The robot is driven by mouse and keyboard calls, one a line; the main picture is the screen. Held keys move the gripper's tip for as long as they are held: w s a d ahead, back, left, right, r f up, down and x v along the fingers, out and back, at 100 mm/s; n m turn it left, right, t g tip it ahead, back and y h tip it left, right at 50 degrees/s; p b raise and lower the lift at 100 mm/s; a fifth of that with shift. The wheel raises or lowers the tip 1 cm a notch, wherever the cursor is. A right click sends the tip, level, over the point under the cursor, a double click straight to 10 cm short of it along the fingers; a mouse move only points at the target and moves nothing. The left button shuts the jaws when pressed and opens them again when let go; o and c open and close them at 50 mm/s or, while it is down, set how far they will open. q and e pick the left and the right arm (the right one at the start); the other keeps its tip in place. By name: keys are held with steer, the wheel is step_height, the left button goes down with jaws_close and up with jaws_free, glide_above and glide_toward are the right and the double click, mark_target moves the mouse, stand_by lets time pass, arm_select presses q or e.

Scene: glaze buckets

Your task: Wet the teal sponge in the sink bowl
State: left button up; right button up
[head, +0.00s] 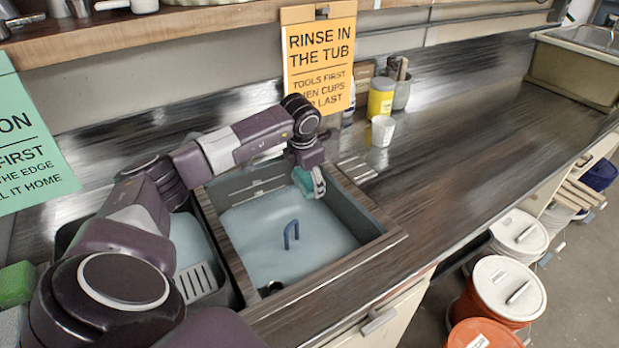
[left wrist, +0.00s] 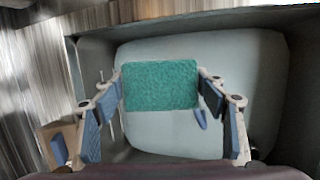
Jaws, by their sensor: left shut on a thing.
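The teal sponge (head: 303,181) is held between the fingers of my left gripper (head: 318,183), over the back right part of the sink bowl (head: 362,212). In the left wrist view the sponge (left wrist: 160,85) sits between both fingertips of my left gripper (left wrist: 161,82), with the pale bowl interior behind it. The bowl holds a pale blue, water-like surface. I cannot tell whether the sponge touches it. My right gripper is not in view.
A blue curved handle (head: 291,234) stands in the bowl. A second basin with a grate (head: 196,282) lies to its left. A white cup (head: 382,131) and yellow container (head: 381,98) stand behind right. The counter (head: 450,165) right of the bowl is clear.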

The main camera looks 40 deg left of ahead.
arm_select(q)
steer(key=shift+r, duration=0.1)
step_height(320, 180, up, 7)
steer(key=p, duration=0.5)
steer(key=shift+r, duration=0.2)
